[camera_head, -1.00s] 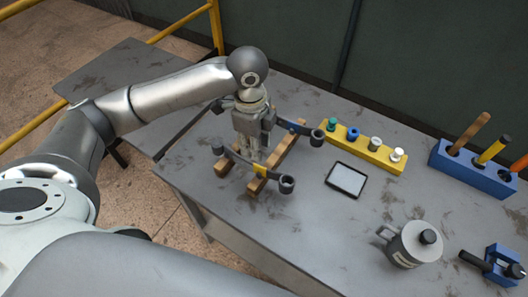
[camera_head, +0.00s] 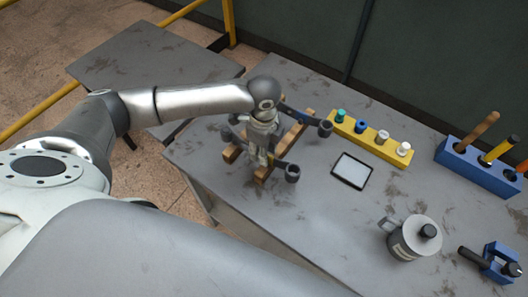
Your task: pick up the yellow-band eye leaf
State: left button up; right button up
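The yellow-band eye leaf is a dark, curved spring leaf with a round eye (camera_head: 292,173) at its right end. It lies across two wooden rails (camera_head: 263,173) on the grey table. Its yellow band (camera_head: 271,159) shows only as a small patch beside my fingers. My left gripper (camera_head: 260,158) points down at the leaf's middle and hides part of it. I cannot tell whether its fingers are closed on the leaf. A second dark eye leaf (camera_head: 308,117) with its eye at the right lies behind it on the rails. My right gripper is not in view.
A yellow block (camera_head: 370,137) with several coloured pegs stands behind right. A dark-framed tablet (camera_head: 352,171) lies in front of it. A grey canister (camera_head: 408,240), a blue clamp (camera_head: 497,265) and a blue tool holder (camera_head: 470,167) stand at the right.

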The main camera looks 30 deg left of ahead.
pick_arm(q)
jog(key=shift+f, duration=0.2)
grip_shut()
jog(key=shift+w+r, duration=0.15)
jog(key=shift+r, duration=0.05)
jog(key=shift+r+b, duration=0.35)
jog(key=shift+r, duration=0.1)
jog(key=s+d+r+b, duration=0.2)
jog(key=s+d+r, duration=0.6)
jog(key=s+r, duration=0.3)
jog(key=shift+d+r, duration=0.15)
jog(key=shift+r, duration=0.2)
